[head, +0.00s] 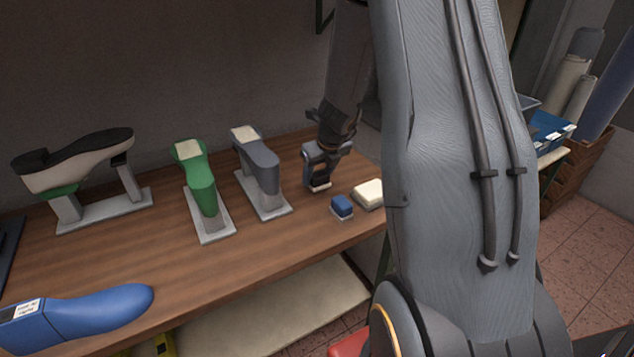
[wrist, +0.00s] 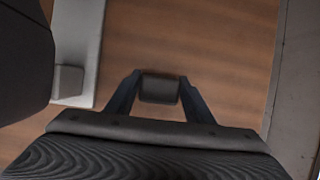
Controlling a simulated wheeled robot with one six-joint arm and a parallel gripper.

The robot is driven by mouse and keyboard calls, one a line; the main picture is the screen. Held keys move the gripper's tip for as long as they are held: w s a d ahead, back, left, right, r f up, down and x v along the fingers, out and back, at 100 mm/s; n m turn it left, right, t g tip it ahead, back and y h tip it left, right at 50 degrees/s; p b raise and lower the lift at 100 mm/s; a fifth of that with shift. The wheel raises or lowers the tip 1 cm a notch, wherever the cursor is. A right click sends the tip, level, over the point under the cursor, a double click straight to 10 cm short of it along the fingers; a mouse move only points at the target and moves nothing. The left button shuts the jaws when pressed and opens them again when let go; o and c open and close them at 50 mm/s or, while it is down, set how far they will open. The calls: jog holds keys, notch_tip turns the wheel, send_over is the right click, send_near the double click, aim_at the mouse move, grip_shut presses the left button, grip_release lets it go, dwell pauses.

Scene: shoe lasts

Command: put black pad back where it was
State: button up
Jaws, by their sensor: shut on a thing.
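The black pad (wrist: 160,88) is a small dark block, held between the two fingers of my gripper (wrist: 158,98) in the wrist view. In the head view my gripper (head: 320,178) is low over the right part of the wooden bench, right of the grey last (head: 260,165). It is shut on the pad; a small pale-edged piece shows at its tips there. I cannot tell whether the pad touches the bench. A blue block (head: 342,205) on a small grey base and a cream block (head: 369,193) sit in front and to the right of my gripper.
A green last (head: 201,190) and an upturned shoe (head: 75,165) stand on grey bases to the left. A blue last (head: 95,312) lies at the front left. The wooden bench (head: 165,262) is clear in its middle front. In the wrist view a grey base (wrist: 80,40) is at left.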

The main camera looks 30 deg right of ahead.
jog(key=shift+f, duration=0.65)
jog(key=shift+f+b, duration=0.1)
jog(key=shift+b, duration=0.25)
jog(key=o, duration=1)
jog(key=shift+c, duration=0.2)
jog(key=p+v, duration=0.4)
jog(key=v, duration=0.8)
jog(key=s+a+r+n+g, duration=0.1)
jog(key=s+a+n, duration=0.7)
jog(key=n, duration=0.9)
jog(key=s+a+r+n+g, duration=0.1)
jog(key=s+a+n, duration=0.8)
jog(key=n, duration=0.9)
jog(key=shift+s+n+g, duration=0.3)
jog(key=shift+s+g, duration=0.2)
jog(key=shift+s, duration=0.3)
